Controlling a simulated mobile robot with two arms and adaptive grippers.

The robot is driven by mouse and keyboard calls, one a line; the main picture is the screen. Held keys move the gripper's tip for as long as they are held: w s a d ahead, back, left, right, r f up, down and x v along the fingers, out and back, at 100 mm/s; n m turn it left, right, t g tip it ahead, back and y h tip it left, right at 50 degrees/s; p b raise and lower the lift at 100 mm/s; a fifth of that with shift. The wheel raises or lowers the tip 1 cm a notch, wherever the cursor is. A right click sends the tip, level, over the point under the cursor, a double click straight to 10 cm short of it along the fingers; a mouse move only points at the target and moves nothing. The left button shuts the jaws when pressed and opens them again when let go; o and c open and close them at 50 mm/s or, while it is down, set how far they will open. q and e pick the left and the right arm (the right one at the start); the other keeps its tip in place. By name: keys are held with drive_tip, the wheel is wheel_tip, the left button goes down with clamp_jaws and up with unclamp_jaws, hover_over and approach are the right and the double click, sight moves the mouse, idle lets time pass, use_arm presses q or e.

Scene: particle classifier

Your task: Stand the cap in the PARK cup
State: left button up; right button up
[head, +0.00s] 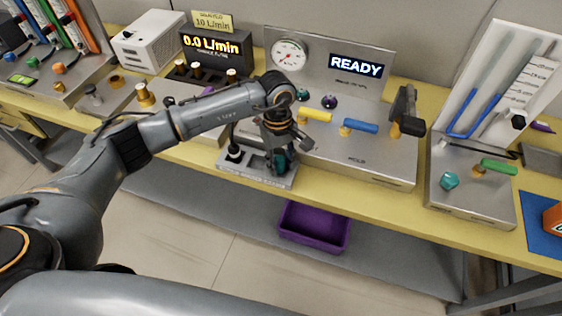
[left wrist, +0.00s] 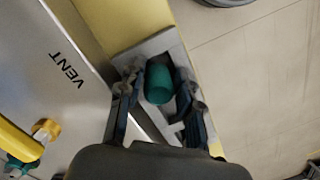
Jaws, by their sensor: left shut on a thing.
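The cap is a teal cylinder (left wrist: 158,84) in the left wrist view, between my left gripper's fingers. In the head view only a small teal part of it (head: 280,163) shows below the gripper. My left gripper (head: 284,154) points down over a grey holder block (head: 250,178) at the bench's front edge, shut on the cap. The block also shows under the fingers in the left wrist view (left wrist: 146,47). The PARK cup cannot be picked out; the gripper hides part of the block, and I cannot tell whether the cap touches it. My right gripper is out of view.
A dark knobbed piece (head: 234,152) stands at the block's left. Behind is a metal panel with a gauge (head: 289,54), a READY display (head: 356,65), and yellow (head: 316,115) and blue (head: 360,126) handles. A purple bin (head: 313,228) sits below the bench edge.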

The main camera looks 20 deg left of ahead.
sight(279, 156)
use_arm(q)
drive_tip(key=shift+f, duration=0.15)
drive_tip(key=o, duration=1)
drive_tip(key=shift+o, duration=0.2)
drive_tip(key=shift+r, duration=0.2)
drive_tip(key=shift+r+p, duration=0.25)
drive_tip(key=shift+p, duration=0.2)
drive_tip(key=shift+r+p, duration=0.4)
drive_tip(key=shift+p, duration=0.1)
wheel_tip(279, 156, up, 12)
drive_tip(key=w+a+b, duration=0.1)
drive_tip(key=b, duration=0.2)
drive_tip(key=shift+f+b, duration=0.2)
drive_tip(key=shift+b, duration=0.1)
